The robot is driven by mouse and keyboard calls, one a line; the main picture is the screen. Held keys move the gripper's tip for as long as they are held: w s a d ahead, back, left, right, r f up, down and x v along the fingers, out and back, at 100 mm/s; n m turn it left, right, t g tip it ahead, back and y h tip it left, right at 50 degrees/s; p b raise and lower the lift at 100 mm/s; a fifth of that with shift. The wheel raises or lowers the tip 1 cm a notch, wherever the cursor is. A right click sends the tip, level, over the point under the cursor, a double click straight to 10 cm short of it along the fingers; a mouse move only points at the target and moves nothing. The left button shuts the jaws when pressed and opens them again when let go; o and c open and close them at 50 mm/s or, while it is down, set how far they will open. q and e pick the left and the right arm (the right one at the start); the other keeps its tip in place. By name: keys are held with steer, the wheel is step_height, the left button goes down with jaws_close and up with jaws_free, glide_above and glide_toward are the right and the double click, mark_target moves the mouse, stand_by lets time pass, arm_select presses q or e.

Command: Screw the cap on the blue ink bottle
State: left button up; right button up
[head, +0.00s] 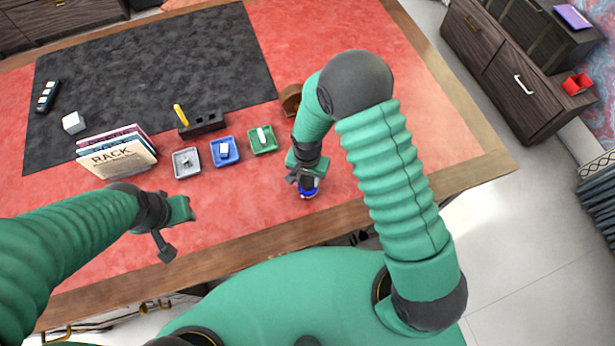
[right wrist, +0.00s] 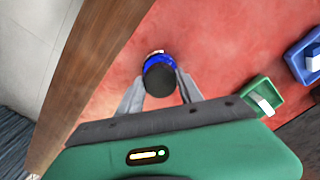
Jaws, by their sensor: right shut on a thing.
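The blue ink bottle (head: 309,193) stands on the red desk top near its front edge, partly hidden by my right gripper (head: 305,181). In the right wrist view the blue bottle (right wrist: 157,60) shows behind a dark round cap (right wrist: 160,83). The fingers of my right gripper (right wrist: 160,77) lie on both sides of the cap, shut on it. The cap is in line with the bottle; whether the threads are engaged cannot be seen. My left gripper (head: 178,228) is open and empty over the front left of the desk.
Grey (head: 187,163), blue (head: 225,151) and green (head: 263,140) trays stand left of the bottle. Behind them is a dark holder (head: 203,124) with a yellow stick. Books (head: 118,156) stand at left; a brown round object (head: 290,99) is behind. The desk's right side is clear.

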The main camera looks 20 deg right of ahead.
steer(key=shift+f, duration=0.1)
steer(key=o, duration=1.4)
